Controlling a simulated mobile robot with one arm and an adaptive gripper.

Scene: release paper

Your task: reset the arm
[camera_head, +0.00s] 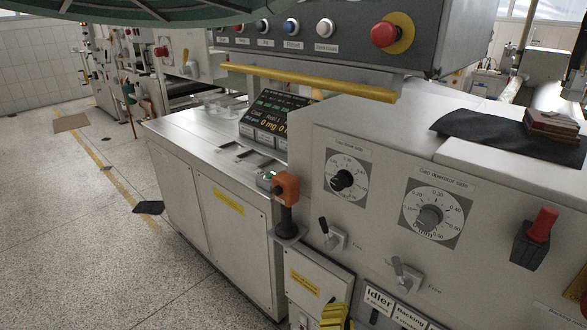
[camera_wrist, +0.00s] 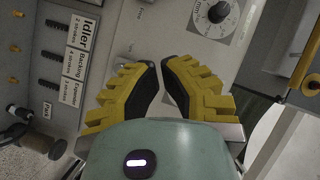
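My gripper (camera_wrist: 158,75) shows in the wrist view with its two yellow fingers and black pads apart. Nothing is between the pads, and the grey machine panel lies behind them. In the head view only part of a yellow finger (camera_head: 334,316) shows at the bottom edge, in front of the lower panel by the "Idler" label (camera_head: 379,299). Whether the gripper touches the panel cannot be told.
The machine front carries two dials (camera_head: 345,179) (camera_head: 429,216), toggle levers (camera_head: 333,238) (camera_head: 404,274), an orange-topped joystick (camera_head: 286,195) and a red-handled switch (camera_head: 540,228). A yellow bar (camera_head: 310,82) and a red stop button (camera_head: 385,34) are above. Open speckled floor (camera_head: 80,240) lies left.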

